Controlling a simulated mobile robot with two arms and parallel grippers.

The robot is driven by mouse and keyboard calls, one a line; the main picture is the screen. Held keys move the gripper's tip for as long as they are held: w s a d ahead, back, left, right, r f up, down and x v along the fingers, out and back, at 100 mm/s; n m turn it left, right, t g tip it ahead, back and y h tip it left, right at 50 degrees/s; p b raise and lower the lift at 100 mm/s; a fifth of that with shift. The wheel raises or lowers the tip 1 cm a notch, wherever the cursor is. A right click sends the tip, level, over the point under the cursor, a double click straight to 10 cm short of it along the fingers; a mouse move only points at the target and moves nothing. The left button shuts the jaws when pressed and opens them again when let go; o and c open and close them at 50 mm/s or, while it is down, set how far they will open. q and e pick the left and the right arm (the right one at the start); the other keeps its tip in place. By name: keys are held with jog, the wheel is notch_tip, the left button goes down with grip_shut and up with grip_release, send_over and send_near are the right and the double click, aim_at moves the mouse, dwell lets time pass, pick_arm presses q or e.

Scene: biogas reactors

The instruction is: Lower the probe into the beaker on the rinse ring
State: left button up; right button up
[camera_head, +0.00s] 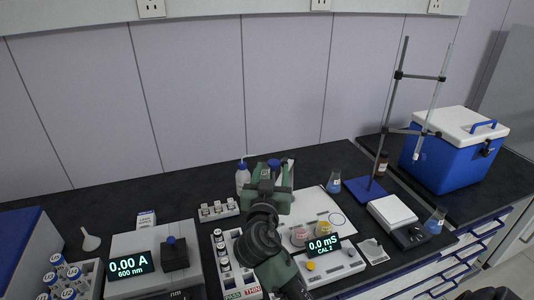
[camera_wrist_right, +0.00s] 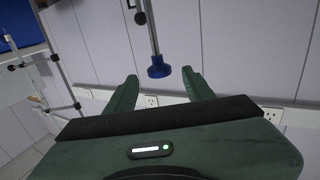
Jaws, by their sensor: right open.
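My right gripper (camera_head: 271,174) is open over the middle of the bench, with its fingers pointing toward the back wall. A blue-capped rod, which looks like the probe (camera_head: 273,162), shows at the fingertips. In the right wrist view its blue end (camera_wrist_right: 158,69) shows between the open fingers (camera_wrist_right: 159,78), with a grey shaft running up the picture; I see no contact. A faint blue ring (camera_head: 337,219), which may be the rinse ring, lies on a white mat (camera_head: 318,202). I cannot make out a beaker on it. My left gripper is not in view.
A meter reading 0.0 mS (camera_head: 323,246) stands with pink (camera_head: 300,236) and yellow (camera_head: 322,230) cups behind it. A clamp stand (camera_head: 391,110), a scale (camera_head: 392,211), blue-liquid flasks (camera_head: 334,181) and a blue cooler (camera_head: 452,160) are at right. A wash bottle (camera_head: 243,178) stands left of the gripper.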

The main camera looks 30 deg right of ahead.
aim_at(273, 162)
jog(key=p+x, duration=0.2)
jog(key=x, duration=0.2)
jog(key=shift+w+r, duration=0.15)
jog(key=shift+r, duration=0.05)
jog(key=x, duration=0.2)
jog(key=p+x, duration=0.1)
jog(key=shift+d+f, duration=0.1)
jog(key=shift+f, duration=0.15)
grip_shut()
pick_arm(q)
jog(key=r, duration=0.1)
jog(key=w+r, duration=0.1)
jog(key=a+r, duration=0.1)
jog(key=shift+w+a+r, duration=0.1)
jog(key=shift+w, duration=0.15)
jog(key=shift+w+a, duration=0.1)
